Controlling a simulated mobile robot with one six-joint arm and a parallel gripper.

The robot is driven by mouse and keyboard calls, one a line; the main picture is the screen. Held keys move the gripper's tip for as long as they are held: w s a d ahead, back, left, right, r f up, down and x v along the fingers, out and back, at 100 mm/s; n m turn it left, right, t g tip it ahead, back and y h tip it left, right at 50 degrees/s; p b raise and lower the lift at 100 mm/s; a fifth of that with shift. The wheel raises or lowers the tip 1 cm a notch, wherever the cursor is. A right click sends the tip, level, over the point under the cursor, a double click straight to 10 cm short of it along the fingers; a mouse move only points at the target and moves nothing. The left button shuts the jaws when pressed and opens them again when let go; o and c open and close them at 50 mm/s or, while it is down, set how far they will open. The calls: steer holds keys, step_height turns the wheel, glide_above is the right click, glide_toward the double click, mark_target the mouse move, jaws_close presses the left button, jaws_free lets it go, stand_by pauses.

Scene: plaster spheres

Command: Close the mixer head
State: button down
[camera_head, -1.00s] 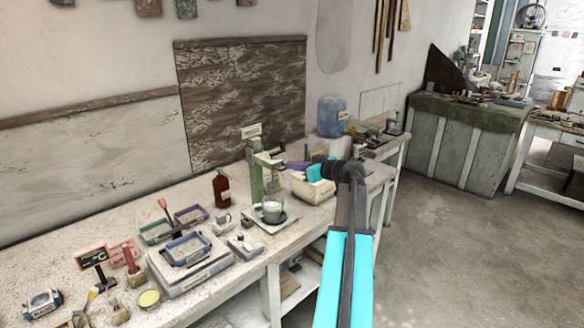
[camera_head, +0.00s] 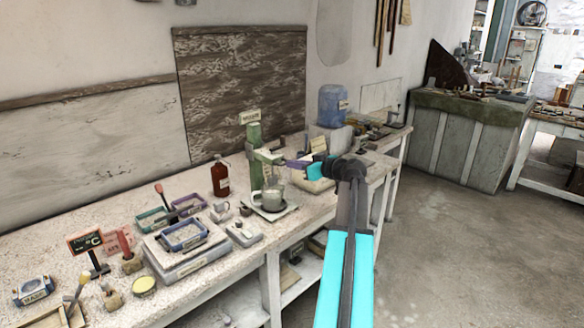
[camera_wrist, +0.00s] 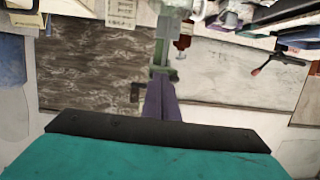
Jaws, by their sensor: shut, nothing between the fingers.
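The mixer (camera_head: 255,140) stands on the bench, with a green column, a label on top and a pale green head (camera_head: 267,157) reaching to the right over a grey mixing bowl (camera_head: 270,200). The head looks roughly level; I cannot tell whether it is fully down. My gripper (camera_head: 290,163), with purple fingers, is shut and empty at the right end of the head. I cannot tell whether they touch. In the wrist view the purple fingers (camera_wrist: 161,100) point at the green mixer (camera_wrist: 160,58), which hides their tips' contact.
A brown bottle (camera_head: 220,178) stands left of the mixer. A blue water jug (camera_head: 332,106) stands behind. The floor (camera_head: 440,240) at right is clear.

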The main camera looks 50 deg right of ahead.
step_height(320, 180, down, 7)
steer(key=b, duration=0.7)
steer(key=shift+w+f, duration=0.1)
stand_by(0.5)
steer(key=r+b+v, duration=0.1)
steer(key=r+v, duration=0.1)
steer(key=v, duration=1.1)
steer(key=shift+w+r, duration=0.3)
steer(key=shift+s, duration=0.1)
